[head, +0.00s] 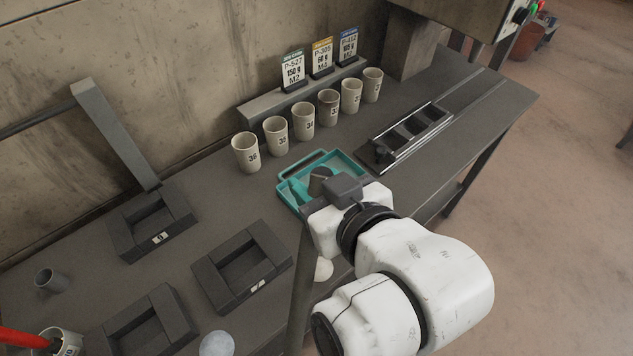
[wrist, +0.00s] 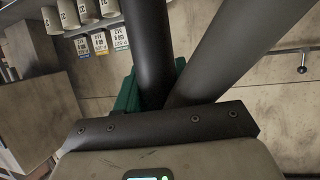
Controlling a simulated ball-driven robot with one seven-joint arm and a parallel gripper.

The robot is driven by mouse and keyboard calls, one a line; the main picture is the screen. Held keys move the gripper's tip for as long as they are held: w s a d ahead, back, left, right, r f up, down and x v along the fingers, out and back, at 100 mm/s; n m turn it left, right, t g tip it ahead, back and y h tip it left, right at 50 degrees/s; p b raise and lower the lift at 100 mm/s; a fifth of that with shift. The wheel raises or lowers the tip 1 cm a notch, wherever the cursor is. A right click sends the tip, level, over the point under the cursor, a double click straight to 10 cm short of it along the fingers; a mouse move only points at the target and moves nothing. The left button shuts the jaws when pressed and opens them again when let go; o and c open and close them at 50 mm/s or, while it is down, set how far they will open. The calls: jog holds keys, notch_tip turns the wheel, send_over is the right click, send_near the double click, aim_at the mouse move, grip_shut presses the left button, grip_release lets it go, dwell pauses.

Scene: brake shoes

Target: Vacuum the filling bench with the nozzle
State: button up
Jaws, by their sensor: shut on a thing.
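My gripper (head: 343,190) is over the filling bench (head: 210,190), at the near edge of a teal tray (head: 318,156). In the wrist view my gripper (wrist: 160,122) shows as a dark bolted bar, its fingertips hidden. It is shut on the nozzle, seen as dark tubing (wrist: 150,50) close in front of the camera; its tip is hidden. A second dark tube (wrist: 235,45) slants away beside it. A teal patch (wrist: 126,95) shows behind the tubing. In the head view a dark tube (head: 299,285) runs down from beside my wrist.
A row of numbered cups (head: 303,120) stands before several label cards (head: 322,58) at the wall. Dark square moulds (head: 242,266) lie at left and front. A metal rack (head: 412,135) sits at right.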

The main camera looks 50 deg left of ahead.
jog(key=shift+s, duration=0.15)
notch_tip(320, 180, down, 6)
jog(key=b, duration=0.6)
jog(key=shift+r+p, duration=0.2)
jog(key=shift+p, duration=0.1)
jog(key=shift+f, duration=0.1)
dwell(1.2)
jog(key=s+a+p, duration=0.1)
jog(key=s+p, duration=0.5)
jog(key=s, duration=1.8)
jog(key=shift+s+a, duration=0.2)
jog(key=shift+a, duration=0.2)
dwell(1.3)
dwell(1.3)
